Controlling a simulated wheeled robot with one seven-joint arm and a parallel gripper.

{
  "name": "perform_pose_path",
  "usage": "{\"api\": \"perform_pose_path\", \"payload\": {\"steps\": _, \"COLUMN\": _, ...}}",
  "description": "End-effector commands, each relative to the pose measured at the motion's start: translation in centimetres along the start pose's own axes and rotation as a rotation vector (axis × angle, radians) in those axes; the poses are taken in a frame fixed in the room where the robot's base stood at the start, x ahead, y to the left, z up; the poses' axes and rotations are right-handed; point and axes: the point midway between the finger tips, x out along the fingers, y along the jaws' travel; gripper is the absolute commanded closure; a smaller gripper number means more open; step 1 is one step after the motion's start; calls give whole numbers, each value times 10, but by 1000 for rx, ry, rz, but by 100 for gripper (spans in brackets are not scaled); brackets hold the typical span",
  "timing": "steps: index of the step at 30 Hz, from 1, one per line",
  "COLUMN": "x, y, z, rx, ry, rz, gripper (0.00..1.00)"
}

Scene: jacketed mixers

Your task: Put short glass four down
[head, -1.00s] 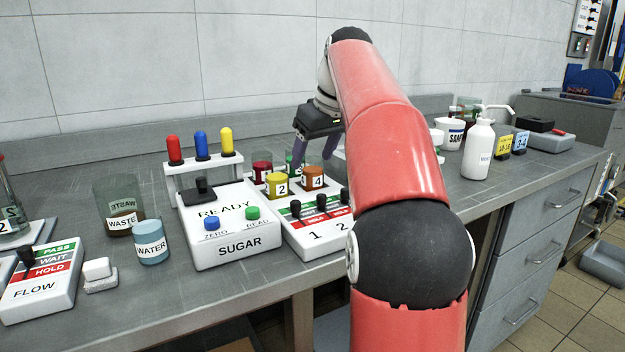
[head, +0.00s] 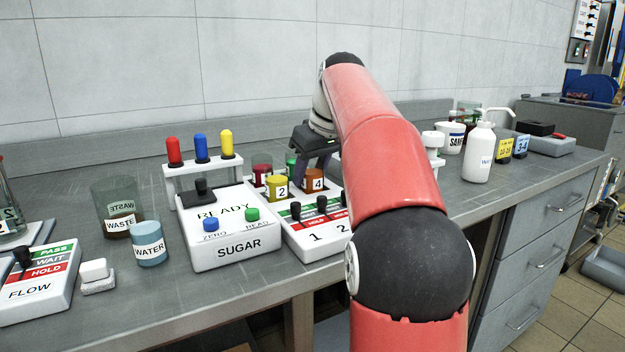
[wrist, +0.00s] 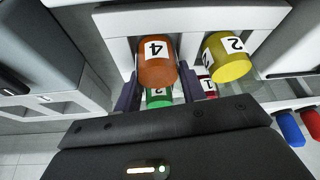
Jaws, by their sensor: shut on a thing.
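Short glass four (head: 314,180) is orange with a white "4" label. In the wrist view it shows between the two purple fingers (wrist: 157,64). My gripper (head: 313,175) reaches down from above and is shut on it. The glass looks upright at the back of the white numbered unit (head: 290,231); I cannot tell whether its base touches. Yellow glass two (head: 277,189) stands just left of it. A green glass (wrist: 158,97) and a dark red glass (head: 261,174) stand close behind, both partly hidden.
The white SUGAR unit (head: 238,246) and a rack of red, blue and yellow plungers (head: 201,147) stand to the left. Beyond are the WATER glass (head: 150,243) and WASTE glass (head: 122,222). A white pump bottle (head: 480,152) stands to the right.

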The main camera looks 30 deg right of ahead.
Motion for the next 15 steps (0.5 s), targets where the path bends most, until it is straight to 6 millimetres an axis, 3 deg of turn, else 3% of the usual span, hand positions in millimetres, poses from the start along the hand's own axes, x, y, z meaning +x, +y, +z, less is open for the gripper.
{"api": "perform_pose_path", "payload": {"steps": 8, "x": -7, "y": 0, "z": -3, "rx": 0, "ry": 2, "rz": 2, "gripper": 89}}
{"api": "perform_pose_path", "payload": {"steps": 15, "x": -41, "y": 1, "z": -19, "rx": -2, "ry": 3, "rz": 2, "gripper": 89}}
